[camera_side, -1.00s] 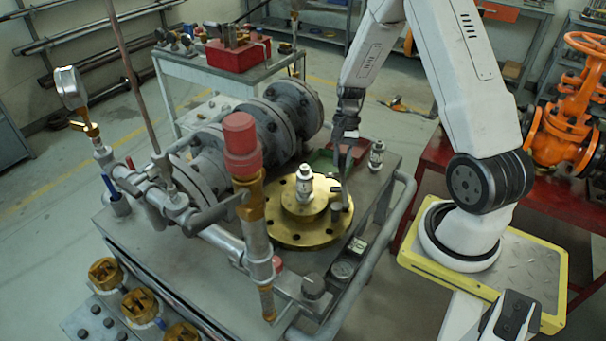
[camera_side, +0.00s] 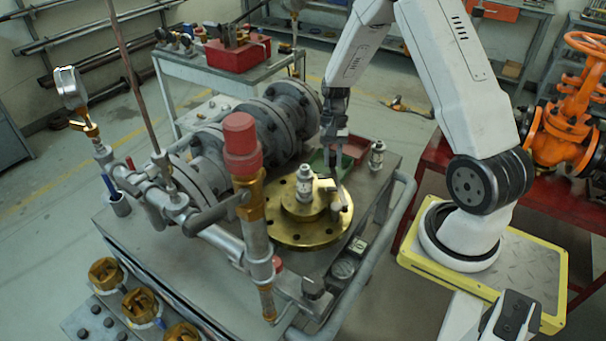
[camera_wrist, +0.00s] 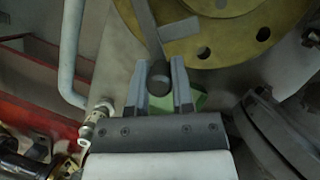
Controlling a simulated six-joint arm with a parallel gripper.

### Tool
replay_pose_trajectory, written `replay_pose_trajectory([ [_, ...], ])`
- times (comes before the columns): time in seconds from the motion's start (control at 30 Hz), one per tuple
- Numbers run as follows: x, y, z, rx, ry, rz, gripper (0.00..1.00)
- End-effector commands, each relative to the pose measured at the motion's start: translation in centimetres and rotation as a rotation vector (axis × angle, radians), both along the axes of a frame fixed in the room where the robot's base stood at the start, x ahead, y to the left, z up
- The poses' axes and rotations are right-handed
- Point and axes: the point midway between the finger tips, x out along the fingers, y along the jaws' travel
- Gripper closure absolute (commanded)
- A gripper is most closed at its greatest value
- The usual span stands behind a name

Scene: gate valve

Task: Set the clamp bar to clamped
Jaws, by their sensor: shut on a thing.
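The brass flange (camera_side: 290,233) lies flat on the cart top, with a silver fitting (camera_side: 304,188) standing at its middle. The clamp bar is a flat grey bar with a crosspiece (camera_wrist: 182,27) over the flange in the wrist view. Its long arm runs down past the flange rim to a round dark post (camera_wrist: 158,76) between my fingers. My gripper (camera_wrist: 159,67) is shut on this end of the clamp bar.
A grey flanged valve body (camera_side: 240,140) stands to the left. A red-capped brass pipe (camera_side: 241,150) rises in front. A small silver fitting (camera_side: 377,155) and a green tray (camera_side: 322,160) are close behind the flange. The cart's handrail (camera_side: 385,215) runs along the right.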

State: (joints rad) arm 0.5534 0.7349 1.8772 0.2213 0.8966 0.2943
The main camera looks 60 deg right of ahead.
Motion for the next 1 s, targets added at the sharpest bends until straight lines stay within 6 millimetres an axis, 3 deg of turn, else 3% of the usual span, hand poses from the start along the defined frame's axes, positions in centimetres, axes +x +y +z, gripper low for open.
replay_pose_trajectory([
  [0.5, 4.7, 4.9, 0.1, 0.0, -0.001, 0.465, 1.0],
  [1.0, 6.3, 9.2, 0.1, -0.001, -0.002, 0.797, 1.0],
])
